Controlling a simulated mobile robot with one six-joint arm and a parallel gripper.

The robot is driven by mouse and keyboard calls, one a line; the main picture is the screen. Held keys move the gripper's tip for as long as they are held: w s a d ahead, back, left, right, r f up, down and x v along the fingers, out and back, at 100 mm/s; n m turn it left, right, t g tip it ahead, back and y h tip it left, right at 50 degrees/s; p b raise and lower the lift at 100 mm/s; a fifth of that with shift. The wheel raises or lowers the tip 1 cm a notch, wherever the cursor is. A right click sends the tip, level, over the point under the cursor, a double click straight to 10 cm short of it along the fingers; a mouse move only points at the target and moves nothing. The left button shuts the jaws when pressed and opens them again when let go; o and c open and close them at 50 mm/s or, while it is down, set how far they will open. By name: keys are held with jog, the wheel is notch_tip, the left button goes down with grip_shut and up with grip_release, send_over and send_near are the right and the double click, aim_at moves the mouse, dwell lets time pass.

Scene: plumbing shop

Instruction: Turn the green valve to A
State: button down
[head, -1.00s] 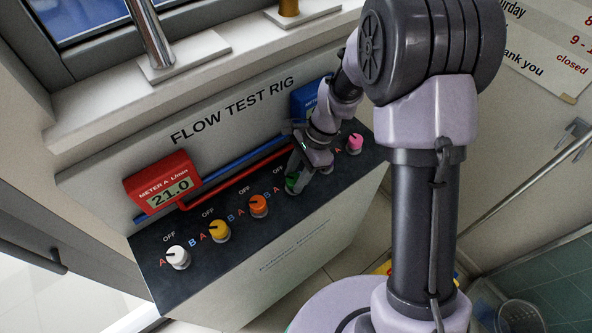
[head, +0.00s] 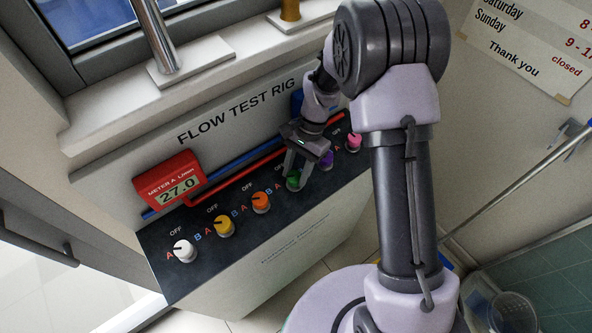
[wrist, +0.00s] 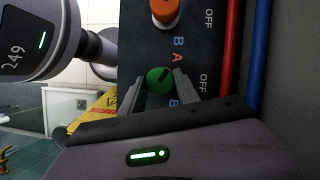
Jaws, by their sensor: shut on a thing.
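The green valve (head: 293,180) is a round knob on the dark top of the flow test rig, between the orange and purple knobs. In the wrist view the green valve (wrist: 158,84) sits between my two fingers, and its dark pointer mark slants up and right, toward the letter A (wrist: 177,58). A letter B and an OFF mark (wrist: 204,83) lie around it. My gripper (head: 294,176) reaches down from above and is shut on the green valve. In the head view the fingers hide part of the knob and its labels.
The red meter A (head: 169,182) reads 27.0. White (head: 184,251), yellow (head: 224,226) and orange (head: 261,202) knobs stand to the left; purple (head: 326,160) and pink (head: 354,141) knobs stand to the right. A blue meter behind is mostly hidden by my arm.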

jog(key=c, duration=0.9)
grip_release()
jog(key=shift+r, duration=0.1)
jog(key=p+v, duration=0.4)
jog(key=v, duration=1.3)
jog(key=shift+w+d+r, duration=0.1)
